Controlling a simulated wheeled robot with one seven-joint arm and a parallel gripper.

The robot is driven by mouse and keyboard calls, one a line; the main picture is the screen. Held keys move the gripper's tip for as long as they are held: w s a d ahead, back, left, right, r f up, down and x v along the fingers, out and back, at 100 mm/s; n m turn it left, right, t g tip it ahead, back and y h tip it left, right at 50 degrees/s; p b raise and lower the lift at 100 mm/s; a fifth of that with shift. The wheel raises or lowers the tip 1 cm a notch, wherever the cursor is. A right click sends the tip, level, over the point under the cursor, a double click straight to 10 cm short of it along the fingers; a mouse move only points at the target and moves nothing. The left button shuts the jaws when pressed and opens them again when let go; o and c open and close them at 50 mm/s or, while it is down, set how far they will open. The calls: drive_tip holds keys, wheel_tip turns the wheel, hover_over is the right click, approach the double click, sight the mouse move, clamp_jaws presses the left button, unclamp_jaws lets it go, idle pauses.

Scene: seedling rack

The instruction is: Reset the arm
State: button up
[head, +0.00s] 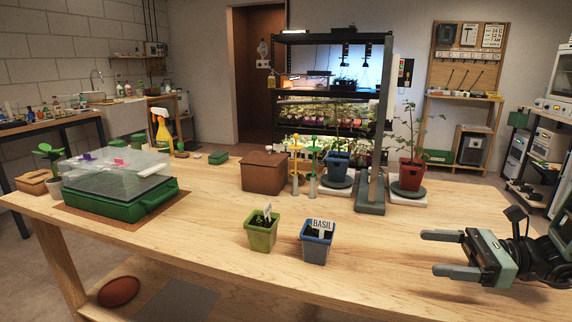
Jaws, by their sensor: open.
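My gripper (430,253) is at the right in the head view, over the right part of the wooden table (370,273). Its two fingers point left and stand apart with nothing between them. My arm enters from the right edge. The nearest pots are a blue pot labelled BASIL (316,246) and a green pot (262,236) with a small white tag. Both stand upright on the table to the left of my gripper, apart from it.
A green propagator tray (110,208) with clear lid sits at left on a brown mat. A brown box (263,175), a blue pot (338,165) and a red pot (411,172) with plants stand towards the back. The table's front middle is clear.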

drive_tip(key=s+a+n+g, duration=0.2)
drive_tip(key=s+a+n+g+h, duration=0.1)
drive_tip(key=s+a+n+g, duration=0.1)
drive_tip(key=a, duration=0.1)
drive_tip(key=s+a+n+g+h, duration=0.1)
drive_tip(key=s+a+g, duration=0.1)
drive_tip(key=shift+a+r+n, duration=0.25)
drive_tip(key=shift+a+n, duration=0.1)
drive_tip(key=shift+n, duration=0.05)
drive_tip(key=s+a+f+n+t+h, duration=0.1)
drive_tip(key=s+a+n+h, duration=0.2)
drive_tip(key=s+n+h, duration=0.65)
drive_tip(key=s+a+n+h, duration=0.45)
drive_tip(key=s+n, duration=0.25)
drive_tip(key=n, duration=0.5)
wheel_tip(320, 180, up, 15)
drive_tip(key=p, duration=1.4)
drive_tip(key=shift+w+d+n+t+p, duration=0.2)
drive_tip(key=shift+n+t+p, duration=0.2)
drive_tip(key=shift+n, duration=0.05)
drive_tip(key=shift+f, duration=0.15)
